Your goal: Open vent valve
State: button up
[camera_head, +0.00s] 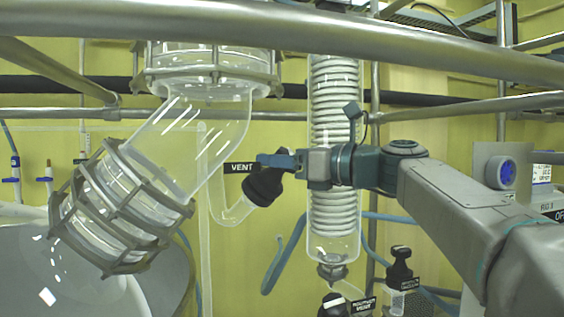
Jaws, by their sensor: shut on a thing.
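The vent valve has a black knob (264,187) on the end of a bent glass side tube (229,212). A black label reading VENT (239,168) is at its upper left. My gripper (278,162) reaches in from the right, its blue fingers at the top of the black knob and shut on it. The fingers partly cover the upper part of the knob, and the exact grip between them is hard to see. The knob sits tilted on the tube. How far the valve is turned cannot be told.
A glass coil condenser (334,215) stands just behind my gripper. A wide glass elbow (205,130) with a clamped flange (120,210) is at left. Metal rails (300,32) cross above. Two more black-capped valves (399,268) (333,305) are below right.

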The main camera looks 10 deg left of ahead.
jog(key=n+g, duration=0.1)
jog(key=n, duration=0.1)
jog(key=n+g+p, duration=0.1)
jog(key=n+g, duration=0.1)
jog(key=shift+r+y, duration=0.2)
jog(key=shift+y, duration=0.1)
jog(key=n+g+p, duration=0.3)
jog(key=n+g, duration=0.1)
jog(key=n, duration=0.1)
jog(key=shift+s+p, duration=0.2)
jog(key=shift+p, duration=0.2)
jog(key=n+g+h+p, duration=0.1)
jog(key=n+g, duration=0.1)
jog(key=n, duration=0.1)
jog(key=shift+s+f+h+p, duration=0.1)
jog(key=shift+h+p, duration=0.2)
jog(key=shift+p, duration=0.1)
jog(key=shift+s+f+n+g+h+p, duration=0.1)
jog(key=shift+n+g+h+p, duration=0.2)
jog(key=shift+n+g, duration=0.4)
jog(key=shift+s+f+n+g+h+p, duration=0.1)
jog(key=shift+n+g+h, duration=0.3)
jog(key=shift+n, duration=0.5)
jog(key=o, duration=1)
jog(key=shift+f, duration=0.1)
